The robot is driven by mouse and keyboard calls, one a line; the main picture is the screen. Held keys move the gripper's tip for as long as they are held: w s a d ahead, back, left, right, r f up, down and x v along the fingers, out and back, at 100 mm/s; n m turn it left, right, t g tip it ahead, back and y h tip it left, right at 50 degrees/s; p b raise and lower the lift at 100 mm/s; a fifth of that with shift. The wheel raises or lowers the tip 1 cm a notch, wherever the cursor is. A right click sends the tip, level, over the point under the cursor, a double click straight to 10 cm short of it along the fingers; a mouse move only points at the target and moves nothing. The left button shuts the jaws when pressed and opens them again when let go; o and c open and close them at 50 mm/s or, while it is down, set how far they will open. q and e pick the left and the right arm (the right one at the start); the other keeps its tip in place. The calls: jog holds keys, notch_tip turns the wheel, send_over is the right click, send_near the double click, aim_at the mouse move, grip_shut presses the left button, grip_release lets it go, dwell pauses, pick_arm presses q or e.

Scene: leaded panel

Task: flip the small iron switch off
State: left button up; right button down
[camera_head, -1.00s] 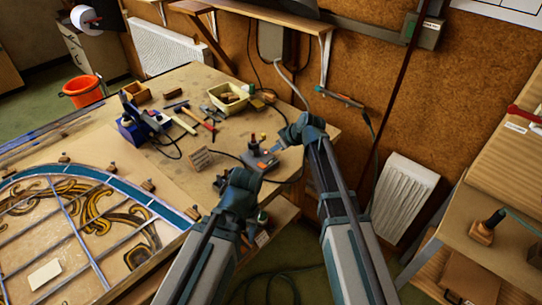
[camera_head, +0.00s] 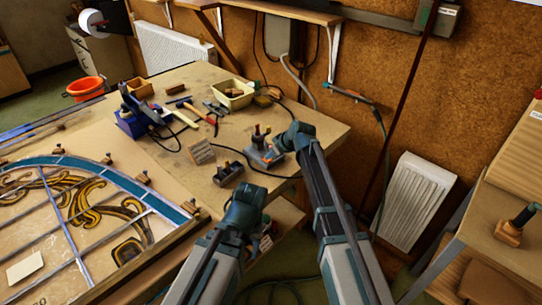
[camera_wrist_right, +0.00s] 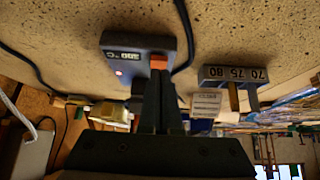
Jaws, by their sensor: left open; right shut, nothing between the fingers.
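A small dark grey iron control box marked in °C (camera_wrist_right: 140,48) lies under my right gripper. It has a red lit dot and an orange switch (camera_wrist_right: 158,62) at one corner. In the head view the box (camera_head: 262,156) stands near the table's right edge. My right gripper (camera_head: 277,150) is shut and empty at the box; in its wrist view the fingertips (camera_wrist_right: 160,74) are at the orange switch, touching or just short of it, I cannot tell which. My left gripper (camera_head: 250,190) is open and empty near the table's front edge; its fingers are hard to make out.
A dark block marked 70 75 80 (camera_wrist_right: 234,74) is beside the box; it also shows in the head view (camera_head: 228,174). Tools, a cream tray (camera_head: 232,94) and a blue machine (camera_head: 132,122) stand farther back. The leaded panel (camera_head: 70,215) fills the left. A dark cable runs by the box.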

jog(key=shift+f, duration=0.25)
jog(key=shift+s+d+f+b, duration=0.15)
jog(key=shift+f+b, duration=0.2)
jog(key=shift+b, duration=0.05)
jog(key=shift+r, duration=0.2)
jog(key=shift+r+p, duration=0.7)
jog(key=shift+p, duration=0.25)
